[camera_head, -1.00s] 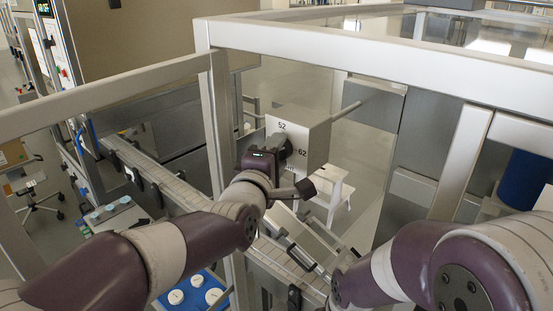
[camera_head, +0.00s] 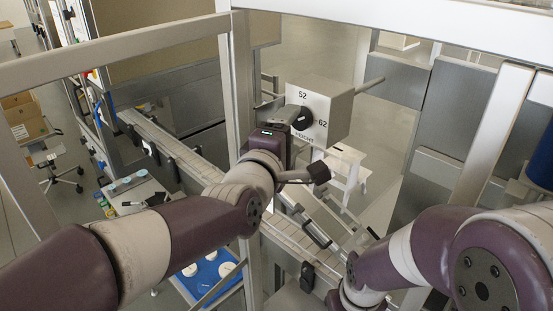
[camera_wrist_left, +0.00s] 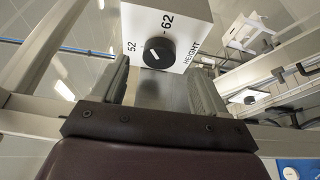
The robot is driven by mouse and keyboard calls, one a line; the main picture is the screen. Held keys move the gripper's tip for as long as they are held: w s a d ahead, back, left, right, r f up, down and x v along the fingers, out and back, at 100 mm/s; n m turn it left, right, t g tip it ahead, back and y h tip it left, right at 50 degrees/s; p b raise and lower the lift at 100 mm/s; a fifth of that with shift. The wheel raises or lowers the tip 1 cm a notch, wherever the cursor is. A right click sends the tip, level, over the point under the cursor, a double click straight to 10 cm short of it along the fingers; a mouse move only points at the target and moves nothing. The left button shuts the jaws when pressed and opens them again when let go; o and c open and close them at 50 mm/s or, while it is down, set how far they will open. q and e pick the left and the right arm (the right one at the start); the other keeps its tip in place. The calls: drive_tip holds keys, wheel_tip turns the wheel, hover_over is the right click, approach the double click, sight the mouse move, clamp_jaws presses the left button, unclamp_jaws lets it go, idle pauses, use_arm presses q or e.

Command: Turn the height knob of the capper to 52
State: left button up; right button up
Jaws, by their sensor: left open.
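The capper's height knob (camera_head: 303,119) is a round black dial on the face of a white box (camera_head: 331,92) marked 52, 62 and HEIGHT. In the left wrist view, the knob (camera_wrist_left: 158,53) shows a white pointer line slanting toward the 52 side; its exact setting is hard to read. My left gripper (camera_head: 289,115) is just left of the knob in the head view. In the left wrist view its two fingers (camera_wrist_left: 160,84) are apart, with the knob beyond their tips and apparently not gripped. My right arm shows at lower right, but its gripper is out of view.
A metal frame post (camera_head: 237,100) stands close beside my left arm, and a frame rail (camera_head: 400,35) crosses above the box. A conveyor (camera_head: 180,150) runs below. A blue tray with white round pieces (camera_head: 208,272) and a white stool (camera_head: 345,165) are lower down.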

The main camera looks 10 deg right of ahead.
use_arm(q)
drive_tip(key=b+v, duration=0.2)
drive_tip(key=v, duration=0.7)
drive_tip(key=shift+b, duration=0.35)
use_arm(e)
drive_tip(key=shift+s+f, duration=0.1)
drive_tip(key=shift+f, duration=1.85)
